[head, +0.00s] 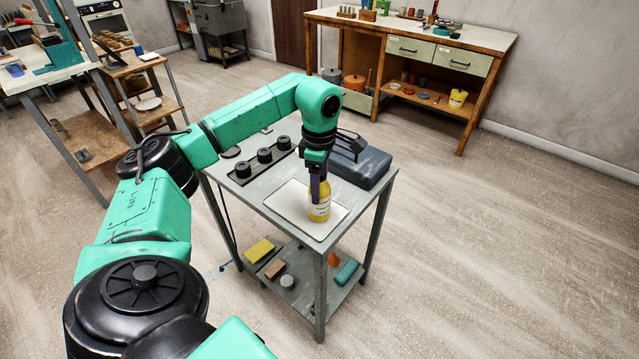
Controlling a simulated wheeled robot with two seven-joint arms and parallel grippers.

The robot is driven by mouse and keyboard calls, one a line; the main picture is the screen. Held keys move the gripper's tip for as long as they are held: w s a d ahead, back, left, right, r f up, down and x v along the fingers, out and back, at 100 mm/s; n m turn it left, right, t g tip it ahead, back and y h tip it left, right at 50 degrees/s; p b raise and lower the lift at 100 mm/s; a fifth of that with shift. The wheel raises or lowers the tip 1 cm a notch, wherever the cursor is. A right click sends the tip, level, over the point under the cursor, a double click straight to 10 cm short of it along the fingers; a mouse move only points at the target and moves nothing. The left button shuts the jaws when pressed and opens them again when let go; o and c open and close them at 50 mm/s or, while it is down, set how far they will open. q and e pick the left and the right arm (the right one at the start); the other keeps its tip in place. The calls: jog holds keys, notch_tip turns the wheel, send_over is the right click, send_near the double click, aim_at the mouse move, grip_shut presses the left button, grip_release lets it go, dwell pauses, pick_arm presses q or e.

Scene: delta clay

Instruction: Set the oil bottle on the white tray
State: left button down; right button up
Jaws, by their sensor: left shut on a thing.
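The oil bottle (319,209) is yellow with a pale label and stands upright at the white tray (288,200). The tray lies flat on the grey table's top, near its front right. The bottle's base appears on or just above the tray; I cannot tell which. My left gripper (318,187) points down from above and is shut on the upper part of the bottle, hiding its neck. My right gripper is not in view.
A dark rack with black round parts (264,157) lies behind the tray to the left. A dark blue-grey case (359,166) lies close behind it to the right. The table's lower shelf holds a yellow block (259,250) and other small items. Open floor lies to the right.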

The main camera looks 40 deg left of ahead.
pick_arm(q)
jog(key=shift+d, duration=0.1)
jog(key=shift+c, duration=0.4)
grip_release()
notch_tip(320, 180, up, 9)
jog(key=shift+f, duration=0.1)
notch_tip(320, 180, up, 4)
jog(key=shift+f+p, duration=0.2)
jog(key=shift+p, duration=0.75)
jog(key=shift+f, duration=0.1)
